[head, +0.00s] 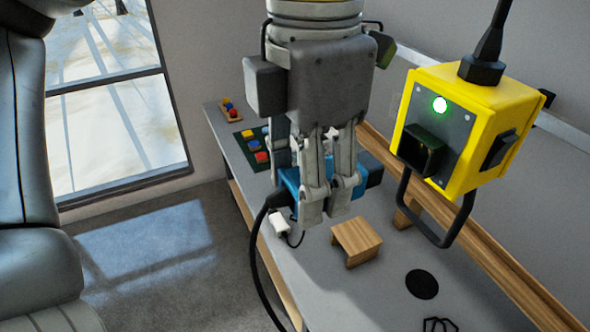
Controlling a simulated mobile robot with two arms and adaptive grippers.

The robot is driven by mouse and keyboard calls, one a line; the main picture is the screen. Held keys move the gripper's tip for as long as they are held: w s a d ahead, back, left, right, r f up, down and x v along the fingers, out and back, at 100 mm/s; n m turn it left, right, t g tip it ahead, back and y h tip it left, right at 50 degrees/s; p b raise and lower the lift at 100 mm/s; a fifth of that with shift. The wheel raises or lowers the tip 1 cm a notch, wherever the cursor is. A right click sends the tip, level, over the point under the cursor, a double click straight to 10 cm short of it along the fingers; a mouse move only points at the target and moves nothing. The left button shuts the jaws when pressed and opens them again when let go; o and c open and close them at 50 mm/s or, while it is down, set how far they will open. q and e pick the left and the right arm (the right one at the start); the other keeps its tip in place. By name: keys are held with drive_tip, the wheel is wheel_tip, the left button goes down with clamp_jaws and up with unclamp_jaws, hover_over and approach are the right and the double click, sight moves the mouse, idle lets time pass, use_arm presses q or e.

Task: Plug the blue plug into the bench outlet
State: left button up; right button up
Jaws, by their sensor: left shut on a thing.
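My left gripper (328,203) hangs down in the middle of the head view, shut on the blue plug (289,181). The fingers hide the plug's middle; its dark end shows to the right of them, and a black cable drops from its left end. The plug is held above the bench. The bench outlet (480,125) is a yellow box hanging at the right from a black cord. Its grey front has a lit green lamp and a black square socket (421,150). The plug is apart from the socket, to its left and lower. My right gripper is out of view.
The grey bench (385,280) carries a small wooden stand (357,240), a black disc (421,284), a white piece (279,222) and a green board with coloured blocks (255,148). A black loop handle (437,232) hangs below the outlet. A wooden rail runs along the wall.

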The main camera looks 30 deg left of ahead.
sight(370, 159)
use_arm(q)
drive_tip(key=shift+w+d+p, duration=0.65)
drive_tip(key=shift+w+d, duration=0.45)
drive_tip(key=shift+w, duration=0.3)
drive_tip(key=shift+w+d, duration=0.35)
drive_tip(key=shift+w, duration=0.1)
drive_tip(key=shift+w+d, duration=0.85)
drive_tip(key=shift+w, duration=0.2)
drive_tip(key=o, duration=1)
drive_tip(key=shift+w, duration=0.1)
drive_tip(key=shift+c, duration=0.2)
drive_tip(key=shift+o, duration=1.3)
